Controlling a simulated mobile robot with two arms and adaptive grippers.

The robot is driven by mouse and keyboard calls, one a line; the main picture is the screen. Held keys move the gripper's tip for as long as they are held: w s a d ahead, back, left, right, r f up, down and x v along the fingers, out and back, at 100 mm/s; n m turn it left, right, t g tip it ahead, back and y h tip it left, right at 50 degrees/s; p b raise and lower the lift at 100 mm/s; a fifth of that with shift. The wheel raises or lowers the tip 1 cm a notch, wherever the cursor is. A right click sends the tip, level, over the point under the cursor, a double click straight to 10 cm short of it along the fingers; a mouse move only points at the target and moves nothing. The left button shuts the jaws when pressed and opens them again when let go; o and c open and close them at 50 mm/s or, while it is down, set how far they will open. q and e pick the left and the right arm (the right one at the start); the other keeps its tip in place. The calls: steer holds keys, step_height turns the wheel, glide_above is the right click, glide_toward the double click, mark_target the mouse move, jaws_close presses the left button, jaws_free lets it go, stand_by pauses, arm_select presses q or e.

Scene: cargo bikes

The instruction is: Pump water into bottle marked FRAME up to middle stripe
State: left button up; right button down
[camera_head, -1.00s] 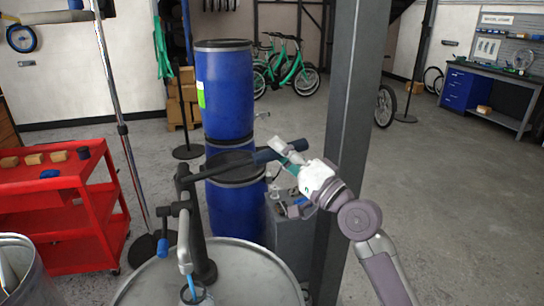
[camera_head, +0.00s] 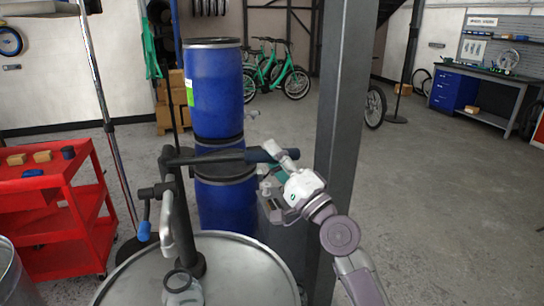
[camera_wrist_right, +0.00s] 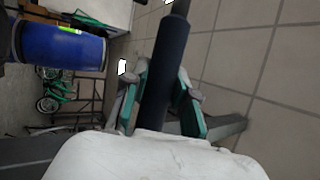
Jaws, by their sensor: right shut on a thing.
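The hand pump (camera_head: 183,225) stands on a round metal drum (camera_head: 245,270). Its lever runs about level to the right and ends in a dark blue grip (camera_head: 258,155). My right gripper (camera_head: 276,153) is shut around this grip; the right wrist view shows the dark grip (camera_wrist_right: 167,65) between its green-lined fingers. The grey spout (camera_head: 167,235) hangs on the near side of the pump, above a clear bottle (camera_head: 184,297) at the lower picture edge. No water stream is visible. The bottle's label, stripes and water level cannot be made out. My left gripper is not in view.
A grey post (camera_head: 340,130) stands close to my right arm. Stacked blue barrels (camera_head: 214,90) stand behind the pump. A red cart (camera_head: 60,215) with small blocks is at the left, beside a thin metal pole (camera_head: 103,110). Open floor lies to the right.

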steer(key=c, duration=1)
jaws_free()
steer(key=shift+f, duration=0.35)
steer(key=shift+o, duration=0.5)
steer(key=shift+r, duration=0.1)
steer(key=v, duration=1.2)
steer(key=shift+r, duration=0.1)
